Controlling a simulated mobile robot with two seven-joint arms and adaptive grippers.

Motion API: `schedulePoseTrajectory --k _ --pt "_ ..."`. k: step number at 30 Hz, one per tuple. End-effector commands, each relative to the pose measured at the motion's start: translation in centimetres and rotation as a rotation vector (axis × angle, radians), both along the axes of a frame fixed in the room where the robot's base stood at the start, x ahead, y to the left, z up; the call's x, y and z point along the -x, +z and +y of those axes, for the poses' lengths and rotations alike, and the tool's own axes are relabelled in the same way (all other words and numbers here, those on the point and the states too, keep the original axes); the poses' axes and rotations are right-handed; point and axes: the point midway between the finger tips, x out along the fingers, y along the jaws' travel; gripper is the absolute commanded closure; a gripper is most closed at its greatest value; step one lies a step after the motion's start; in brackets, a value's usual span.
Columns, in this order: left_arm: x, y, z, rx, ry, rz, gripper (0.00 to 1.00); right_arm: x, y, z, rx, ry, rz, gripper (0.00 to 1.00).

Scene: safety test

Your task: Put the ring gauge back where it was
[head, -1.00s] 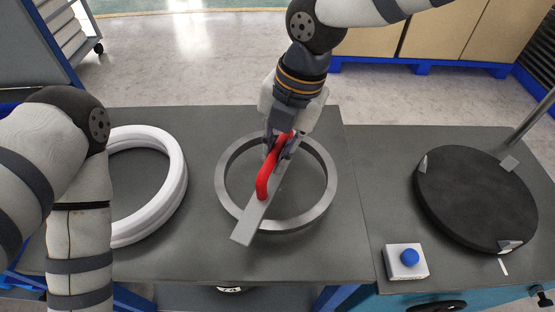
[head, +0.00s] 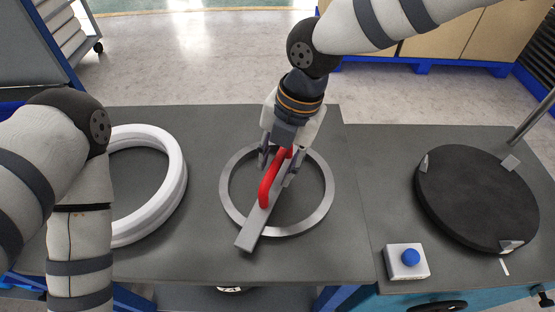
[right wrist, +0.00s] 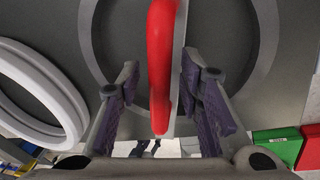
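The ring gauge is a grey metal ring (head: 229,207) with a flat bar across it and a red handle (head: 267,188) on the bar. It appears to lie flat on the dark table top, and one bar end sticks out past the ring at the front. My right gripper (head: 277,168) is just above it, open, with one finger on each side of the handle. In the right wrist view, the red handle (right wrist: 160,60) stands between the spread fingers with gaps on both sides. My left arm hangs at the left; its gripper is out of view.
White rings (head: 176,185) lie on the table (head: 205,255) to the left, partly behind my left arm. At the right are a black round plate (head: 475,195) with small grey jaws and a white box (head: 394,262) with a blue button. Bare table lies between the ring gauge and the plate.

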Motion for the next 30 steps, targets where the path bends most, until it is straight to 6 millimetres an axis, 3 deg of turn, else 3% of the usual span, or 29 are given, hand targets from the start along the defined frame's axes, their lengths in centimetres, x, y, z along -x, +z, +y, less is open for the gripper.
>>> schedulePoseTrajectory --k 9,15,30 --pt "-0.7 0.7 0.0 0.0 0.0 -0.024 0.63 -0.3 7.8 -1.5 -0.004 -0.003 -0.009 0.67" --pt "-0.9 0.9 0.0 0.001 0.0 -0.03 0.63 -0.3 11.3 -2.2 -0.003 -0.001 -0.004 0.67" --pt "-0.9 0.9 0.0 0.0 0.001 -0.03 0.63 -0.2 11.9 -2.4 -0.001 -0.001 0.001 0.67"
